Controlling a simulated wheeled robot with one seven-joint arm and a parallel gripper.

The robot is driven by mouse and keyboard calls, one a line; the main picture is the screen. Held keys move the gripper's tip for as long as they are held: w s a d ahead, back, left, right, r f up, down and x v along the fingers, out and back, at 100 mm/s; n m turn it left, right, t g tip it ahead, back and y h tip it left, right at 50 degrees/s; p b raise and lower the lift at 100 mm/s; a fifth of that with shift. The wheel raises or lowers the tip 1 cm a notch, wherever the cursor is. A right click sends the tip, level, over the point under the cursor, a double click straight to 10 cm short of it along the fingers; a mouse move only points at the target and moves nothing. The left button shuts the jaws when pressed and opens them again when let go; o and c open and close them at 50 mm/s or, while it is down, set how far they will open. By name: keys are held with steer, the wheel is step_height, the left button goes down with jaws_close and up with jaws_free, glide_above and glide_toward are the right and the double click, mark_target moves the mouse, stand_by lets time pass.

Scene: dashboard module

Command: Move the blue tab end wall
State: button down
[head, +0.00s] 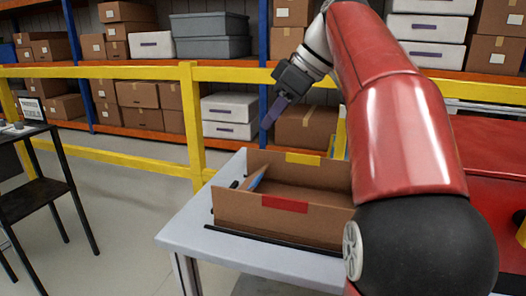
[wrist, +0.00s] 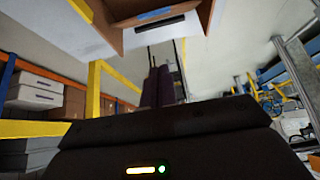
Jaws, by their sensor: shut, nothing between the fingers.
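A brown open box stands on a light table (head: 190,225). Its front wall (head: 260,212) carries a red tab, and its back wall (head: 275,165) a yellow tab. The blue tab end wall (head: 257,179) is at the box's left end and looks tilted; much of it is hidden by the front wall. In the wrist view the blue tab (wrist: 155,14) shows on a brown panel at the top. My gripper (head: 266,126) is shut and empty, pointing down, above and apart from the box. Its fingers also show in the wrist view (wrist: 157,72).
A dark strip (head: 262,241) lies on the table along the box's front. A yellow rail (head: 195,120) runs behind the table, with shelves of boxes beyond. A black stand (head: 35,195) is at the left. My red arm covers the box's right end.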

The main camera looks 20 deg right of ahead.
steer(key=b, duration=0.2)
glide_above(259, 179)
steer(key=w+a, duration=0.1)
steer(key=a, duration=0.1)
steer(key=f, duration=0.8)
steer(key=shift+w+a+f, duration=0.15)
steer(key=shift+w+f, duration=0.05)
steer(key=shift+f, duration=0.05)
steer(key=shift+s+d+f, duration=0.5)
steer(key=shift+d+f, duration=0.25)
steer(key=shift+f, duration=0.1)
steer(key=shift+s+d+f, duration=0.25)
steer(key=shift+d+f, duration=0.1)
steer(key=shift+f, duration=0.2)
